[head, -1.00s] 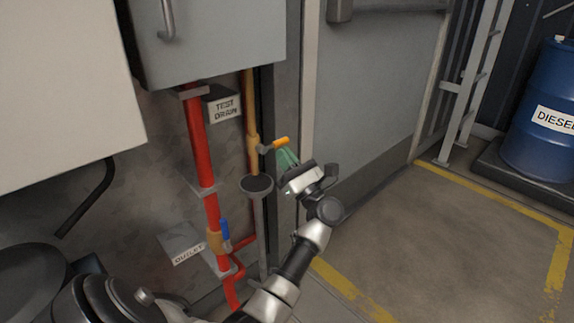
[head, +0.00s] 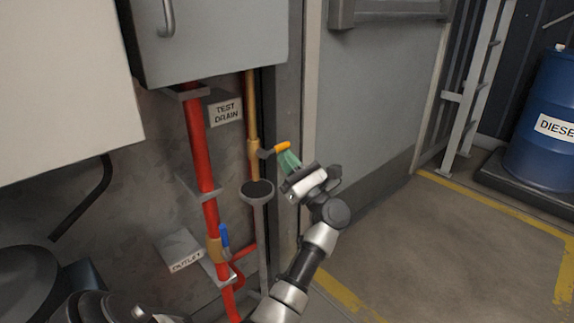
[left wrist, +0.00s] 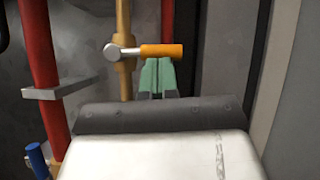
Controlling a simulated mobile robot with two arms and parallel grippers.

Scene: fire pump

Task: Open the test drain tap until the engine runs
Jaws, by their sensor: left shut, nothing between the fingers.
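The test drain tap has an orange lever handle (head: 282,147) on a brass pipe (head: 253,150), beside the "TEST DRAIN" sign (head: 225,111). In the left wrist view the orange handle (left wrist: 161,51) points right from its grey hub, roughly level. My left gripper (head: 289,160) is shut and empty, with its green fingertips just below the handle. In the left wrist view the fingertips (left wrist: 156,66) sit right under the handle, close to or touching it; I cannot tell which. My right gripper is not in view.
A red pipe (head: 197,140) with a blue-handled valve (head: 224,236) and an "OUTLET" sign (head: 186,261) stands left. A grey funnel-topped drain pipe (head: 257,190) is below the tap. A grey cabinet (head: 210,40) overhangs. Floor at right is clear before the diesel drum (head: 545,125).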

